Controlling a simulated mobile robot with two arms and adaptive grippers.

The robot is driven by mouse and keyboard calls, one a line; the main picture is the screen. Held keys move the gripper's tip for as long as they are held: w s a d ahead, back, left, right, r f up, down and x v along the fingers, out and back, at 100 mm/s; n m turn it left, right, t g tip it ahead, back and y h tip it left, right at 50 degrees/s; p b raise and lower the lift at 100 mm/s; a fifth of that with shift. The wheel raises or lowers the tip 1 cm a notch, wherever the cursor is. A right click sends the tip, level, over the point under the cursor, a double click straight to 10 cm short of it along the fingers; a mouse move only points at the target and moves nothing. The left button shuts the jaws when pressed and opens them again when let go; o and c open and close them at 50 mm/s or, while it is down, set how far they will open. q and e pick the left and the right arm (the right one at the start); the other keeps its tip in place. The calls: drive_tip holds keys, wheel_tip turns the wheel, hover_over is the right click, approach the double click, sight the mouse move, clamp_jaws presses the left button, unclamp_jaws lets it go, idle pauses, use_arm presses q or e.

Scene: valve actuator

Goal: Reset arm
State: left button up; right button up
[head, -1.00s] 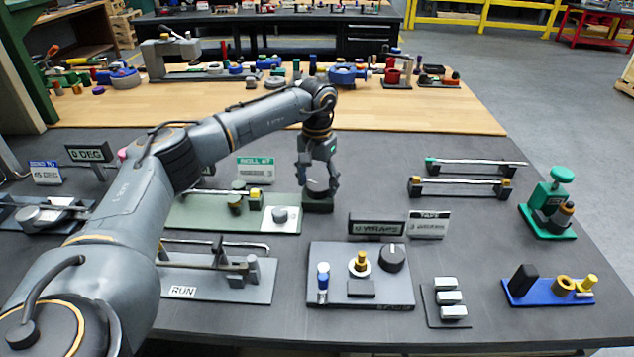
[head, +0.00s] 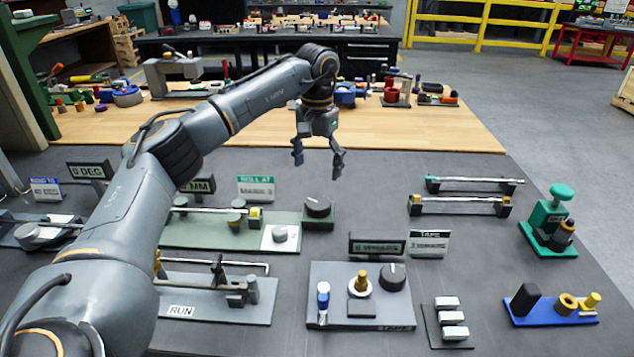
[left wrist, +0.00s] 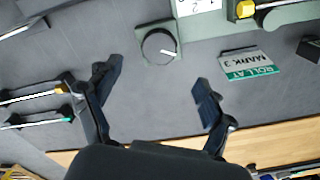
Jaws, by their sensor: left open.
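My left gripper (head: 318,160) hangs open and empty above the dark bench mat, fingers spread and pointing down. Its fingers also show in the left wrist view (left wrist: 155,95), with nothing between them. Below and in front of it, a dark round knob (head: 318,206) sits on a small block at the right end of the green fixture (head: 205,232). The knob also shows in the left wrist view (left wrist: 159,46), beyond the fingertips and apart from them. My left arm crosses from the lower left and hides part of the left fixtures. My right gripper is not in view.
A grey panel (head: 345,318) with a knob and pegs stands at the front middle. Two rod holders (head: 460,206), a green press (head: 550,215) and a blue base (head: 540,312) stand to the right. Behind, the wooden bench top (head: 430,125) carries several parts. The mat's middle right is partly clear.

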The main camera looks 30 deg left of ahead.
use_arm(q)
drive_tip(key=shift+r, duration=0.7)
